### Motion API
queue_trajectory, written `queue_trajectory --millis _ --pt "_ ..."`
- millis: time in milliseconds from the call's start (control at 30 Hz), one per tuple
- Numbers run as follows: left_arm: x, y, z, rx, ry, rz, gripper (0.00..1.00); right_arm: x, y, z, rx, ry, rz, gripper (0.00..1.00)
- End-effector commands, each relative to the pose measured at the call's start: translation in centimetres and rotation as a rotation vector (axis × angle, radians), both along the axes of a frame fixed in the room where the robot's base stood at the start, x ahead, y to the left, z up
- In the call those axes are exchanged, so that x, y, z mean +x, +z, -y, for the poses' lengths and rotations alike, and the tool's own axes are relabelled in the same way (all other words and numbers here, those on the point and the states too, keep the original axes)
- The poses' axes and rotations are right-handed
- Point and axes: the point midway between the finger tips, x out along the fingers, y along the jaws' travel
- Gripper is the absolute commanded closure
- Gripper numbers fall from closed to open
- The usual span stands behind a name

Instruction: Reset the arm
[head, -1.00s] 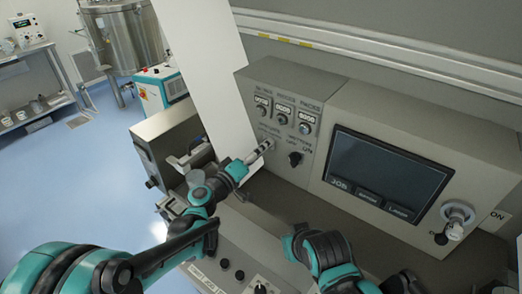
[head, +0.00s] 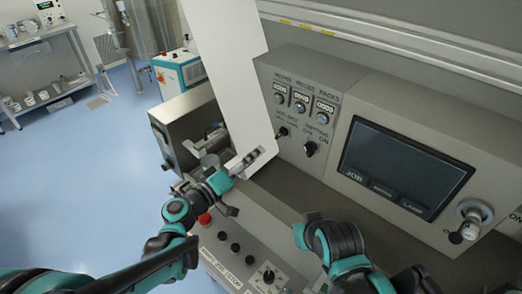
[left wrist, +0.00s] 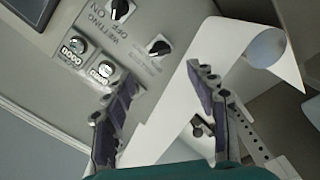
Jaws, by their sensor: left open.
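My left gripper (head: 256,158) is open and empty, in front of the grey control panel (head: 303,63) and a little apart from it. In the left wrist view its two fingers (left wrist: 163,88) are spread, with a white sheet between and behind them. The panel's left knob (head: 283,132) and wetting knob (head: 310,149) are beyond the fingertips. In the left wrist view, one black knob (left wrist: 159,47) and the wetting knob (left wrist: 120,9) show above the fingers. My right arm is at the lower middle of the head view; its gripper cannot be made out.
The white sheet (head: 228,60) hangs left of the panel, close behind my left gripper. A dark screen (head: 403,170) is at the right. A lower console with a red button (head: 204,219) and several black knobs lies below my left wrist. Open blue floor (head: 110,190) is at the left.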

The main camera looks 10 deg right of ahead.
Motion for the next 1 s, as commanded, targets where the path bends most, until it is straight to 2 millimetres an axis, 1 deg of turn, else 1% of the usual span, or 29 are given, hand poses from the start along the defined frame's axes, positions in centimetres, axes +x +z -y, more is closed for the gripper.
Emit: queue_trajectory --millis 100,533,667,767,867,967,1000 --pt "-0.3 0.0 -0.4 0.0 0.0 0.0 0.43 0.0 0.0 0.0 0.0 0.0 0.0 1.0" --pt "-0.3 0.0 -0.4 0.0 -0.001 0.0 0.43 0.0 0.0 0.0 0.0 0.0 0.0 1.0" --pt "-0.9 -0.2 -0.7 0.045 -0.001 -0.006 0.43 0.0 0.0 0.0 0.0 0.0 0.0 1.0" --pt "-2.2 -0.8 -1.8 0.157 0.001 -0.023 0.43 0.0 0.0 0.0 0.0 0.0 0.0 1.0" --pt "-4.3 -2.2 -4.1 0.327 0.013 -0.059 0.43 0.0 0.0 0.0 0.0 0.0 0.0 1.0" --pt "-6.9 -4.2 -7.4 0.516 0.041 -0.112 0.43 0.0 0.0 0.0 0.0 0.0 0.0 1.0" --pt "-8.0 -5.0 -8.9 0.592 0.055 -0.136 0.43 0.0 0.0 0.0 0.0 0.0 0.0 1.0"
